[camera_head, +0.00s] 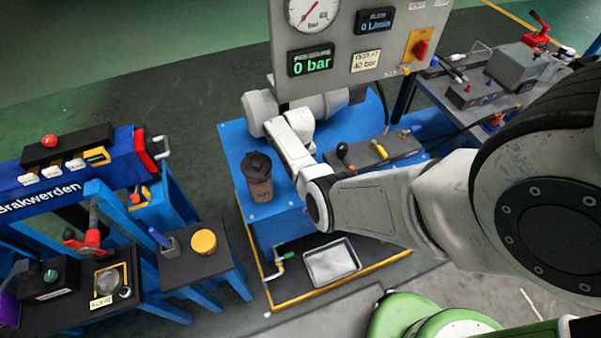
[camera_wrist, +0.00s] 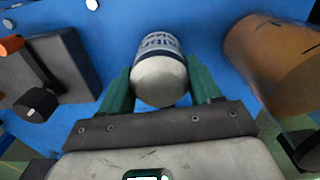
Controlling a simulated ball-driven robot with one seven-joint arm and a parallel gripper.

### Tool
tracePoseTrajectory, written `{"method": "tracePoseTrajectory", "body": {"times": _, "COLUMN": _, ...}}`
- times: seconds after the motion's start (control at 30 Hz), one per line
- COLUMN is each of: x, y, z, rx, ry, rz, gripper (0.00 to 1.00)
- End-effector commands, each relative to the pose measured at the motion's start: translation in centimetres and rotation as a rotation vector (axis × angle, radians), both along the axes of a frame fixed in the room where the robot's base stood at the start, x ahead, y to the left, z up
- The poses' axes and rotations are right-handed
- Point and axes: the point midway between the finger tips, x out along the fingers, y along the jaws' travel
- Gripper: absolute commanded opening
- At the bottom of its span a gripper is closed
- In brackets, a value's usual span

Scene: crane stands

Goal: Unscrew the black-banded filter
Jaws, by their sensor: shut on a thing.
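In the wrist view a white, round-ended canister (camera_wrist: 160,78) with a dark blue lettered band stands over a blue surface. My gripper (camera_wrist: 160,88) has its green fingers on both sides of it, shut on it. The band looks dark blue rather than black. A brown cylinder (camera_wrist: 268,52) stands to its right, apart from the fingers. In the head view a brown cylinder with a dark top (camera_head: 258,184) stands on the blue stand (camera_head: 234,150).
A grey panel (camera_head: 350,85) with a gauge and a 0 bar display rises behind. A valve block (camera_head: 375,152) with knobs sits right of the arm. A metal tray (camera_head: 332,262) lies low in front. A blue Brakwerden stand (camera_head: 60,195) is at left, with floor between.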

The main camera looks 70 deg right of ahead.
Motion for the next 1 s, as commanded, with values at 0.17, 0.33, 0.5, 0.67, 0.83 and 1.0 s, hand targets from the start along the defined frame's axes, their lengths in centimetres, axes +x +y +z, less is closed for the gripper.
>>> {"method": "tracePoseTrajectory", "body": {"times": 0.17, "x": 0.01, "y": -0.06, "z": 0.11, "rx": -0.003, "ry": 0.001, "rz": 0.228, "gripper": 0.00}}
{"method": "tracePoseTrajectory", "body": {"times": 0.33, "x": 0.02, "y": -0.05, "z": 0.10, "rx": -0.003, "ry": 0.001, "rz": 0.318, "gripper": 0.00}}
{"method": "tracePoseTrajectory", "body": {"times": 0.5, "x": 0.03, "y": -0.05, "z": 0.09, "rx": -0.002, "ry": 0.001, "rz": 0.320, "gripper": 0.00}}
{"method": "tracePoseTrajectory", "body": {"times": 0.67, "x": 0.03, "y": -0.06, "z": 0.11, "rx": -0.002, "ry": 0.001, "rz": 0.357, "gripper": 0.00}}
{"method": "tracePoseTrajectory", "body": {"times": 0.83, "x": 0.02, "y": -0.05, "z": 0.14, "rx": -0.002, "ry": 0.002, "rz": 0.562, "gripper": 0.00}}
{"method": "tracePoseTrajectory", "body": {"times": 1.0, "x": 0.01, "y": -0.06, "z": 0.14, "rx": -0.002, "ry": 0.002, "rz": 0.732, "gripper": 0.00}}
